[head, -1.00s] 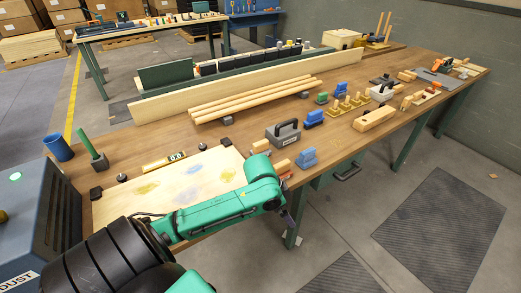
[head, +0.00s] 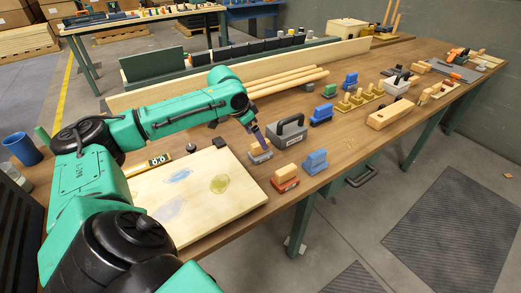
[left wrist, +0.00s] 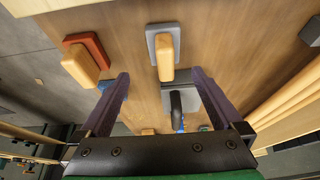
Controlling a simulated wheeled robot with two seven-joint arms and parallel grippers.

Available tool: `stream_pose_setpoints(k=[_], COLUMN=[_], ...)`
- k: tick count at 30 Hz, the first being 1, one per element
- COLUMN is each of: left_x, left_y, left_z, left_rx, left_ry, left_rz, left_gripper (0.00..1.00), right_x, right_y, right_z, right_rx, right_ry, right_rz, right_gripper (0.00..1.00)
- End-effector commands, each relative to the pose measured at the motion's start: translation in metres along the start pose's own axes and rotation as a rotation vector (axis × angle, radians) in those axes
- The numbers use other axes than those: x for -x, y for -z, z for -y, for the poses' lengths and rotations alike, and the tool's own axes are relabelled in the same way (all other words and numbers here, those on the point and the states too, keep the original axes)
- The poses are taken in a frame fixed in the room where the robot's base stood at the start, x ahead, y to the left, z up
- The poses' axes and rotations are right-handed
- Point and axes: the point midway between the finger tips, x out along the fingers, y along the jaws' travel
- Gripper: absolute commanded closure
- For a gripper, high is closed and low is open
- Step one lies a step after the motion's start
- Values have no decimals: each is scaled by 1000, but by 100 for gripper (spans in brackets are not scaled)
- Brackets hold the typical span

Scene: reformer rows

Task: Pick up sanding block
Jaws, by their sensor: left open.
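Two sanding-block-like tools with wooden grips lie on the workbench, one on a grey base (head: 260,156) and one on a red-brown base (head: 285,178). In the left wrist view the grey-based block (left wrist: 163,48) lies ahead, between the finger lines, and the red-based block (left wrist: 86,56) lies to the left. My left gripper (head: 261,142) is open just above the grey-based block, pointing down; its fingers (left wrist: 160,78) also show open and empty in the wrist view. Whether they touch the block cannot be told. My right gripper is out of view.
A grey block with a black handle (head: 288,134) stands close right of the gripper. Blue tools (head: 315,162) stand nearby. A stained pale board (head: 240,205) lies in front, wooden rods (head: 290,84) behind. The bench's front edge is close.

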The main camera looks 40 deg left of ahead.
Motion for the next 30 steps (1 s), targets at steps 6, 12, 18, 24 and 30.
stream_pose_setpoints(k=[6,12,18,24,30], left_x=[-33,-71,-81,-81,-81], left_y=[1,3,2,2,3], left_z=[0,0,1,1,1], left_rx=[1,1,-2,-1,-1], left_ry=[-2,-3,1,1,1], left_rz=[0,1,1,1,0], left_gripper=[0,0,0,46,93], right_x=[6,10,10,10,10], right_y=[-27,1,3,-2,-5], right_z=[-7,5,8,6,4], right_rx=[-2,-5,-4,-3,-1], right_ry=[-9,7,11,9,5], right_rz=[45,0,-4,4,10], right_gripper=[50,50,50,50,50])
